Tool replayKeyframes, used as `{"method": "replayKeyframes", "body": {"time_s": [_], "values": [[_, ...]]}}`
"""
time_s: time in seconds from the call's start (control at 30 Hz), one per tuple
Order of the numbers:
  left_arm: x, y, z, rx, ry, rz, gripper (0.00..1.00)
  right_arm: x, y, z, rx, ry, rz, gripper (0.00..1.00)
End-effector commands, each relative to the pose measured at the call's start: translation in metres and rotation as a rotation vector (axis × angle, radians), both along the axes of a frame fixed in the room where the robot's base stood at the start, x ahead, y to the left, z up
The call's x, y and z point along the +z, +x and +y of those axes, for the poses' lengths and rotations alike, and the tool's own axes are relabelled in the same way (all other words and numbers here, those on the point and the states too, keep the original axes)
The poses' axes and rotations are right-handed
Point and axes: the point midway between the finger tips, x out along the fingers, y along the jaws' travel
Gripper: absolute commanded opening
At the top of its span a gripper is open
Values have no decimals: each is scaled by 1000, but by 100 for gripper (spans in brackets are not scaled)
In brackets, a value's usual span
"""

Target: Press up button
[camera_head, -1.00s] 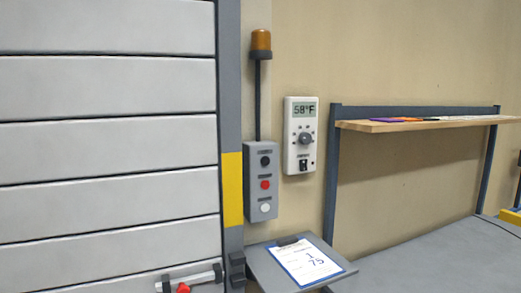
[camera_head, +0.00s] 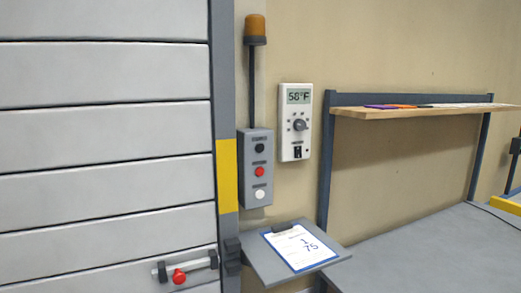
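A grey control box (camera_head: 254,188) is fixed to the wall just right of the door frame. It carries a black button (camera_head: 259,148) at the top, a red button (camera_head: 259,171) in the middle and a white button (camera_head: 259,194) at the bottom. Small labels sit above the buttons but are too small to read, so I cannot tell which is marked up. An amber beacon (camera_head: 255,29) stands on a pole above the box. A grey sectional door (camera_head: 105,130) fills the left side and is down as far as I see. Neither gripper is in view.
A white thermostat (camera_head: 295,122) reading 58°F hangs right of the box. A small shelf with a clipboard (camera_head: 300,247) juts out below. A workbench (camera_head: 430,255) with a wooden upper shelf (camera_head: 425,112) is at right. A red-knobbed latch (camera_head: 179,276) sits low on the door.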

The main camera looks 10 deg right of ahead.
Motion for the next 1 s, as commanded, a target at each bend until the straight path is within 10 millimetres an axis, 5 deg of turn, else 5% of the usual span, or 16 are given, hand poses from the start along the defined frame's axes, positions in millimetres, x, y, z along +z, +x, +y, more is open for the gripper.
{"method": "replayKeyframes", "body": {"time_s": [0.2, 1.0], "values": [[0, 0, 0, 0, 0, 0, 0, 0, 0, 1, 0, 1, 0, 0], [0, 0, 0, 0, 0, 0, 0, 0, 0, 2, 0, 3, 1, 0]]}}
